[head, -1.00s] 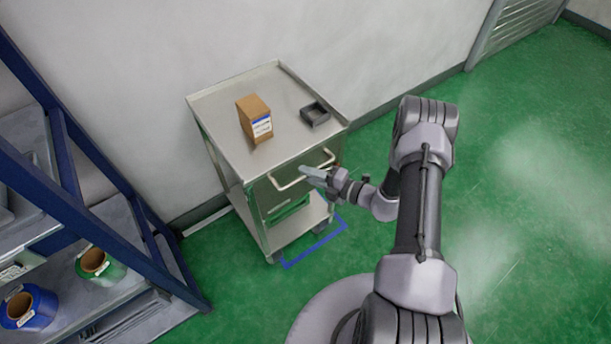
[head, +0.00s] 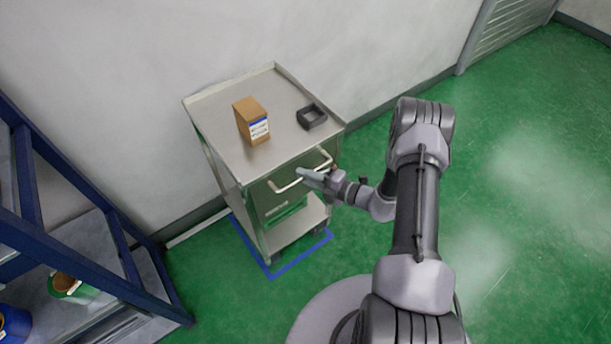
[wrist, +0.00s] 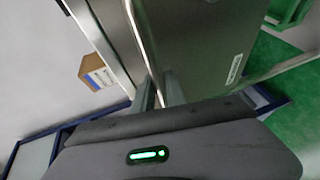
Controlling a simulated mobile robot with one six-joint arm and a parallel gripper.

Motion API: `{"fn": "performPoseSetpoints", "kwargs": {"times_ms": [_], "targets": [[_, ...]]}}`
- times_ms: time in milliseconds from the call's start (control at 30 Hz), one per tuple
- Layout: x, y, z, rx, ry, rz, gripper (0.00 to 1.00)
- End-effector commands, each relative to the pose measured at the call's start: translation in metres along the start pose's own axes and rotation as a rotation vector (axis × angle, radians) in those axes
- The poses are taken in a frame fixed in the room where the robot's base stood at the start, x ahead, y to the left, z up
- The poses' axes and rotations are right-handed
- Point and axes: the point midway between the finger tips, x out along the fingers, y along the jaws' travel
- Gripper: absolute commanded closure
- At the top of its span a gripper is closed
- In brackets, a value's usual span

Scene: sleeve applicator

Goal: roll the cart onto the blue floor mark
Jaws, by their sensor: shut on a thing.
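The metal cart (head: 225,163) stands upright against the back wall, seen from above in the head view. Its front handle (head: 322,160) is a pale bar across the near side. My gripper (head: 303,175) is shut on this handle. In the wrist view the fingers (wrist: 160,92) close around the bar, next to the cart's front panel (wrist: 205,45). The blue floor mark (head: 302,255) is an outline on the green floor; its front edge and part of its left edge show around the cart's base. The cart hides the rest.
A brown box (head: 251,121) and a dark open tray (head: 311,116) sit on the cart top. A blue rack (head: 75,215) with spools stands at the left. The green floor at the right is clear.

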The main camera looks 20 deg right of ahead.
Motion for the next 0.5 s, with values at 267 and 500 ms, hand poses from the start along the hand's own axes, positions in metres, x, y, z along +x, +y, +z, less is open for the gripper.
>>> {"fn": "performPoseSetpoints", "kwargs": {"times_ms": [267,500], "targets": [[-0.0007,0.0006,0.0027,-0.001,-0.007,0.002,0.62],[-0.0036,0.0009,0.0021,0.0,-0.006,0.001,0.62]]}}
